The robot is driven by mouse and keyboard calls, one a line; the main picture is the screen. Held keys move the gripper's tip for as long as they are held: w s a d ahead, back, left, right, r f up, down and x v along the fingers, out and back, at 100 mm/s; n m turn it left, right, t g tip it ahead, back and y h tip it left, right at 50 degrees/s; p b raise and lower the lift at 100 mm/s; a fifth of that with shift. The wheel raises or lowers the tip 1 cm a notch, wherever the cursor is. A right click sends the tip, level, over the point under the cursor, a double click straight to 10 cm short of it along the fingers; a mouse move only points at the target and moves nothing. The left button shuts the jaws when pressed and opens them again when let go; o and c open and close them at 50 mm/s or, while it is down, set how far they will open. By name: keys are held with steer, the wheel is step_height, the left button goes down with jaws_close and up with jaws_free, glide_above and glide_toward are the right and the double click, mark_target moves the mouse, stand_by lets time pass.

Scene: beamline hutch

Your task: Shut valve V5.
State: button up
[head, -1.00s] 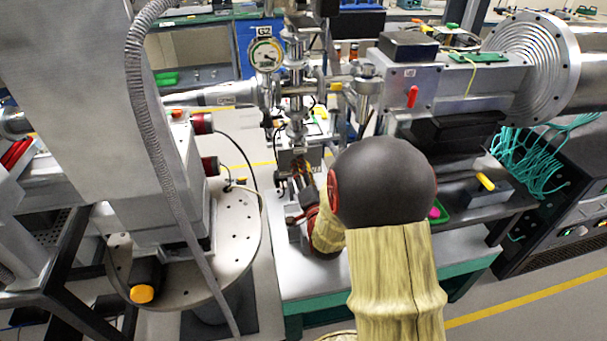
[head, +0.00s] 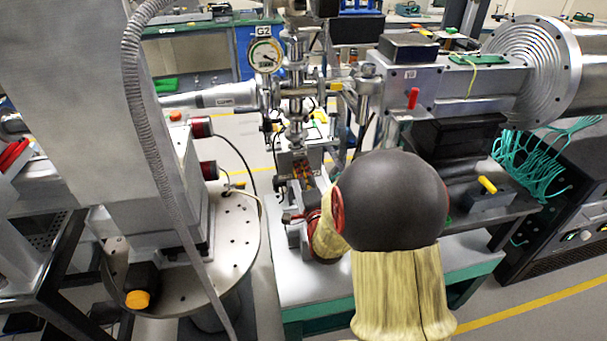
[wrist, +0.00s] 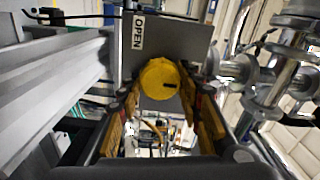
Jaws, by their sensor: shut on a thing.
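A label on the box reads OPEN. No V5 label can be read, so I cannot confirm the knob's name. In the head view my own arm covers part of the view near the gripper, and the knob cannot be made out.
A dial gauge (head: 264,54) marked G2 stands by the vertical steel pipework (head: 296,95). A grey box with a red lever (head: 413,98) is to the right. A round perforated plate (head: 235,235) is at left. In the wrist view, metal pipe fittings (wrist: 270,85) stand close on the right.

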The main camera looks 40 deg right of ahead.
steer(key=o, duration=1.2)
steer(key=shift+c, duration=0.2)
steer(key=shift+s, duration=0.1)
steer(key=v, duration=1.2)
steer(key=shift+f, duration=0.1)
